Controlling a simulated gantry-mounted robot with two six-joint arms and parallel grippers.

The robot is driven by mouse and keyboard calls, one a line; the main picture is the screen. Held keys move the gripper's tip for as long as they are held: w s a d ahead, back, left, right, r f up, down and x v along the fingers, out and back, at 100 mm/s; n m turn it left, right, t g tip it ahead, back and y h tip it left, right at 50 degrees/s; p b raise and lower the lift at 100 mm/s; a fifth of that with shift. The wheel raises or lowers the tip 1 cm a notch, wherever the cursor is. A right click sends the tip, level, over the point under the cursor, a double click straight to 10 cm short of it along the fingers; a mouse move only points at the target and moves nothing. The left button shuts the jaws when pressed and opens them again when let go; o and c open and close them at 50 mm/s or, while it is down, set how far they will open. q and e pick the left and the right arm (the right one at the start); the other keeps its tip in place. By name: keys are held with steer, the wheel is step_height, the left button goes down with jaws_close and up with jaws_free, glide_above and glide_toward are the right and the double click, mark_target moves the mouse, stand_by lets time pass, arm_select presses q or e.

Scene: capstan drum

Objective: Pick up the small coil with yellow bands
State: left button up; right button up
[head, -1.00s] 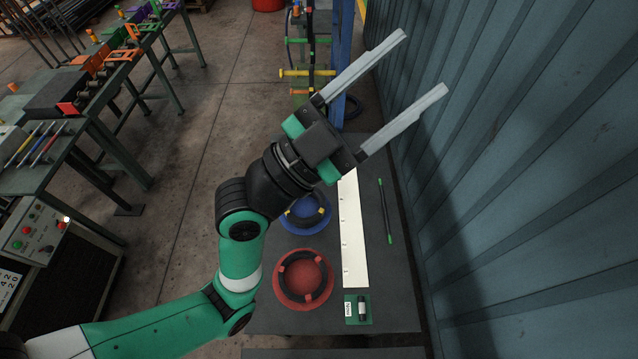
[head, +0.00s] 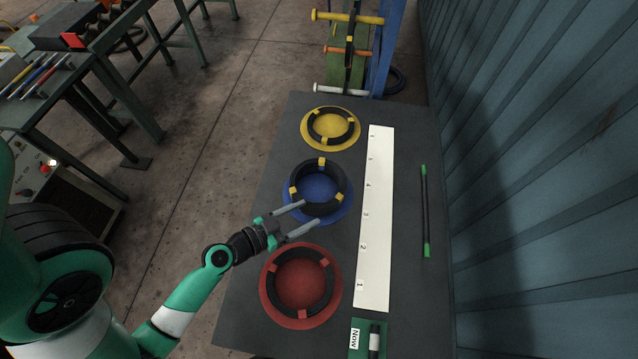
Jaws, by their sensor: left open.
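A black coil with yellow bands (head: 343,187) lies on a blue domed dish (head: 346,211) in the head view. Another black coil with yellow bands (head: 351,132) lies on a yellow domed dish (head: 306,137) farther back and looks smaller, though it is also farther away. My left gripper (head: 311,212) is open and empty, with its two pale fingers pointing right over the near edge of the blue dish. I cannot tell whether the fingers touch the coil there. My right gripper is not in view.
A black coil with red bands (head: 331,285) lies on a red dish (head: 264,294) nearest me. A numbered white strip (head: 375,220), a green-ended black rod (head: 425,210) and a green "Now" card (head: 357,335) lie right. A corrugated wall (head: 540,150) bounds the right side.

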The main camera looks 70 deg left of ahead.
mark_target(332, 201)
arm_select(q)
steer(key=x, duration=0.2)
steer(key=p+x, duration=0.1)
steer(key=x, duration=0.2)
steer(key=shift+r, duration=0.25)
steer(key=shift+w+f, duration=0.2)
steer(key=x, duration=0.5)
steer(key=shift+w, duration=0.1)
jaws_close()
steer(key=shift+f, duration=0.1)
stand_by(0.6)
